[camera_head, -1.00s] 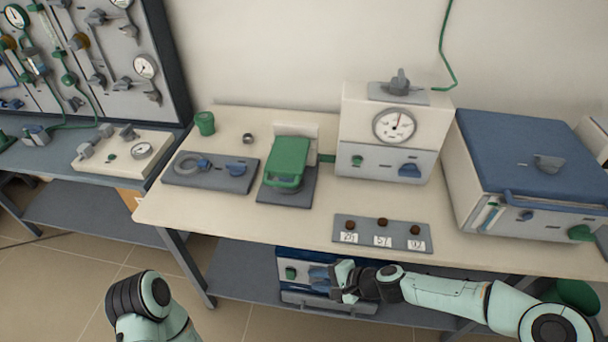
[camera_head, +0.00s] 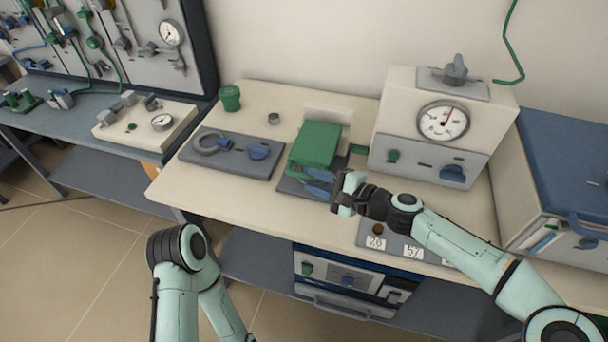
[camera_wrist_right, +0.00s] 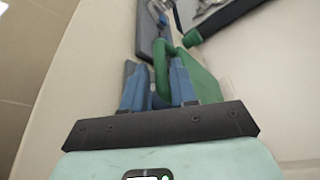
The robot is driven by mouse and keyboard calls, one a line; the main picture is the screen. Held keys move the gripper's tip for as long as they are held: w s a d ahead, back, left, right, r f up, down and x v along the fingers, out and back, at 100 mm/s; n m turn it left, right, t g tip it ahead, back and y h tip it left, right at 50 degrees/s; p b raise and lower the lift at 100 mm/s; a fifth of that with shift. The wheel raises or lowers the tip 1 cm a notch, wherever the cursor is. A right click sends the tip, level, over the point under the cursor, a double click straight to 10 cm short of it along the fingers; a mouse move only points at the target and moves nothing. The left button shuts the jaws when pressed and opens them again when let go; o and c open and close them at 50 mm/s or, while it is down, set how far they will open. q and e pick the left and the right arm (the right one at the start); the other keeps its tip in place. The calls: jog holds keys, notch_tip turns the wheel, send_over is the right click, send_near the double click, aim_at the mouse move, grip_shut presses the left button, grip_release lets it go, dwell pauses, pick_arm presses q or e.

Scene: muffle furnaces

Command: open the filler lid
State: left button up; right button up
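The green lid (camera_head: 316,144) sits closed on a grey base on the table, with its green loop handle at the front. My right gripper (camera_head: 316,182) is just in front of it, with two blue fingers reaching toward the handle. In the right wrist view, the fingers (camera_wrist_right: 158,88) are apart, and the green handle (camera_wrist_right: 160,62) shows between or just beyond their tips. I cannot tell whether they touch it. The green lid (camera_wrist_right: 200,78) also shows behind the right finger. My left arm shows at the lower left, but its gripper is out of view.
A grey plate (camera_head: 232,157) with a ring and blue knob lies left of the lid. A gauge box (camera_head: 433,140) stands to the right. A labelled panel (camera_head: 393,250) lies under my right forearm. A green cup (camera_head: 230,98) stands at the back left.

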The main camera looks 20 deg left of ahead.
aim_at(310, 178)
jog(key=shift+x, duration=2.1)
